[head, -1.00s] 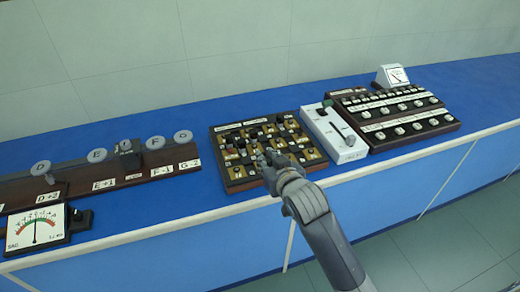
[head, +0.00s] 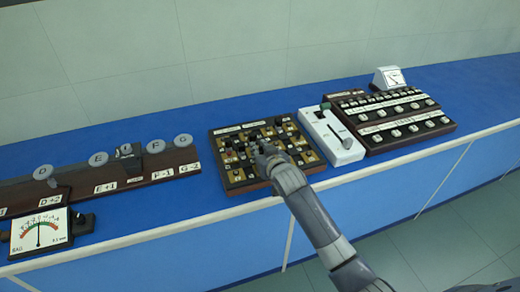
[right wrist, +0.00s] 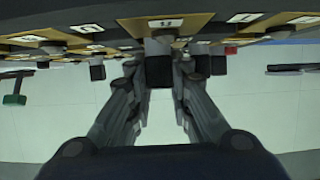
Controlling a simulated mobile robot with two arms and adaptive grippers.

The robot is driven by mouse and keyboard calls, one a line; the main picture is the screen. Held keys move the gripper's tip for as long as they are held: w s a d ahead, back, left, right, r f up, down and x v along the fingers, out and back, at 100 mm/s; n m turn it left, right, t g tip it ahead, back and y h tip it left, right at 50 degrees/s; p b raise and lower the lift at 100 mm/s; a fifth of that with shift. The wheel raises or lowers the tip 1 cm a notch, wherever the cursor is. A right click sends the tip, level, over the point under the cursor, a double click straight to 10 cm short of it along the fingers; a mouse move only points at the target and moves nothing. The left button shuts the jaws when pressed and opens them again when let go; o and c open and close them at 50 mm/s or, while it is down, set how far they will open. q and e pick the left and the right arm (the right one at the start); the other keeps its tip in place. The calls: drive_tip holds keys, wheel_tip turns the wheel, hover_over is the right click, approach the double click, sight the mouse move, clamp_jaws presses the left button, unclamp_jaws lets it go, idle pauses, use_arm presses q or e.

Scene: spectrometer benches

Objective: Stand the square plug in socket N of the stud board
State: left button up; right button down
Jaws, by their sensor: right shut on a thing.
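The stud board (head: 238,189) is a dark wooden board with brass plates, dark plugs and small white labels, on the blue bench. My right gripper (head: 263,152) is over its front middle part and hides some sockets. In the right wrist view the fingers of my right gripper (right wrist: 160,75) are closed on both sides of a dark square-ended block, which I take for the square plug (right wrist: 159,70). Its upper end is close to the board's plates; I cannot tell if it touches or sits in a socket. The label N cannot be read. My left gripper is not in view.
A white box with a lever (head: 333,140) stands close to the board's right side, then a dark key panel (head: 400,125) and a small meter (head: 388,78). Left are a rail with round lettered knobs (head: 155,146) and a dial meter (head: 40,232). Several plugs stand near my fingers.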

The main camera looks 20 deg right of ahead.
drive_tip(key=shift+f, duration=0.15)
drive_tip(key=c, duration=1.5)
unclamp_jaws()
drive_tip(key=shift+o, duration=0.2)
drive_tip(key=shift+r, duration=0.25)
drive_tip(key=shift+s, duration=0.25)
drive_tip(key=v, duration=1.1)
drive_tip(key=shift+s+b, duration=0.25)
drive_tip(key=shift+b, duration=0.15)
drive_tip(key=shift+r, duration=0.15)
